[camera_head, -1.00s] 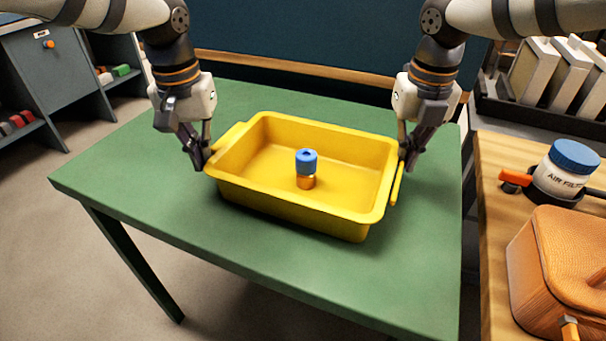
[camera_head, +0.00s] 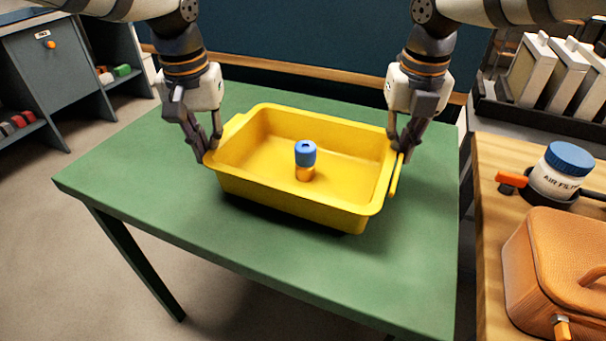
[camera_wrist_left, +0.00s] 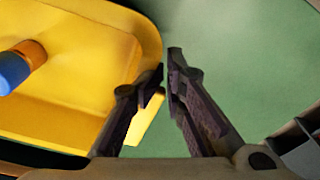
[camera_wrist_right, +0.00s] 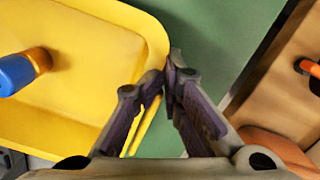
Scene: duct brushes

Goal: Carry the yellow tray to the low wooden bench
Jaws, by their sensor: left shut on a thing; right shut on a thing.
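The yellow tray (camera_head: 300,205) hangs level or nearly so just above the green table (camera_head: 150,190), with a dark shadow under it. A small blue-and-orange cylinder (camera_head: 305,160) stands upright inside. My left gripper (camera_head: 207,155) is shut on the tray's left end rim, and my right gripper (camera_head: 400,152) is shut on its right end rim. The wrist views show the left fingertips (camera_wrist_left: 166,72) and right fingertips (camera_wrist_right: 168,72) at the tray's edge. I cannot identify the low wooden bench for certain.
At right, a wooden top (camera_head: 490,210) holds an air filter jar (camera_head: 562,172), an orange-handled tool (camera_head: 512,179) and a tan leather bag (camera_head: 560,265). A dark rack of pale panels (camera_head: 535,75) is behind it. Grey shelving (camera_head: 70,75) stands far left. Floor is open at front left.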

